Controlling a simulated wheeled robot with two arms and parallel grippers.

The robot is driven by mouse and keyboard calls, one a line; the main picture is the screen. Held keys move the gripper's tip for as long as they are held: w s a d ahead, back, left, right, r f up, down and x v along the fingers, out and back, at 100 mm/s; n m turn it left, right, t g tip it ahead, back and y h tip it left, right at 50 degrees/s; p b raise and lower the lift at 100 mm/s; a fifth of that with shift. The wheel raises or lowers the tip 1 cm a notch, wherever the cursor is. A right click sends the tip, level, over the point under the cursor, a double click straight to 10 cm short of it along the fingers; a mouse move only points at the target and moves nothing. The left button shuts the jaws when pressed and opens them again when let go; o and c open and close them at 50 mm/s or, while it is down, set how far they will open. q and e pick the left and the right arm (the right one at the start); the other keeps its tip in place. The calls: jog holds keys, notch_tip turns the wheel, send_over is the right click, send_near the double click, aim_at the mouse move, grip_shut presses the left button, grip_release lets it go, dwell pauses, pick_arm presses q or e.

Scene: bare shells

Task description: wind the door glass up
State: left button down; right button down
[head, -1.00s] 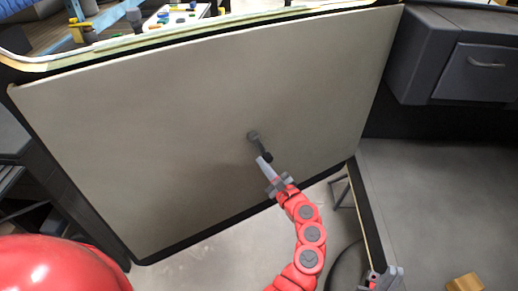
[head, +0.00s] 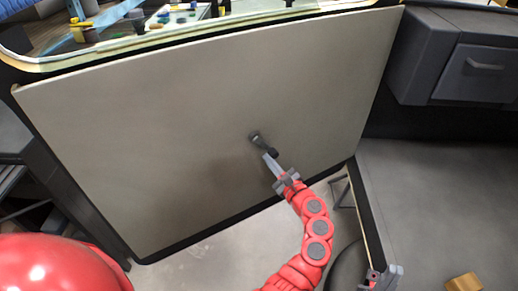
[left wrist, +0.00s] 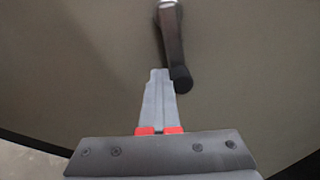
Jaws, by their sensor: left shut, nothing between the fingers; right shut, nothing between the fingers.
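The door's beige inner panel (head: 150,130) fills the middle of the head view. A dark window crank (head: 262,143) sits on it, its arm slanting down right from the hub to a black knob (head: 272,153). In the left wrist view the crank arm (left wrist: 172,40) hangs down to the knob (left wrist: 181,80). My left gripper (head: 268,158) is shut and empty, its tips (left wrist: 159,73) just left of the knob. I cannot tell if they touch it. My right gripper (head: 384,275) is shut and empty at lower right. The glass itself is not clearly distinguishable.
The pale window frame edge (head: 200,33) runs above the panel; a table with small coloured items (head: 180,15) shows beyond.

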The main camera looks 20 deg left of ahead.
pick_arm(q)
jog(key=shift+w+d, duration=0.4)
jog(key=shift+d, duration=0.1)
jog(key=shift+w+d+r+p, duration=0.25)
jog(key=shift+w+r+p, duration=0.15)
jog(key=shift+r, duration=0.2)
jog(key=shift+d, duration=0.15)
jog(key=shift+w, duration=0.1)
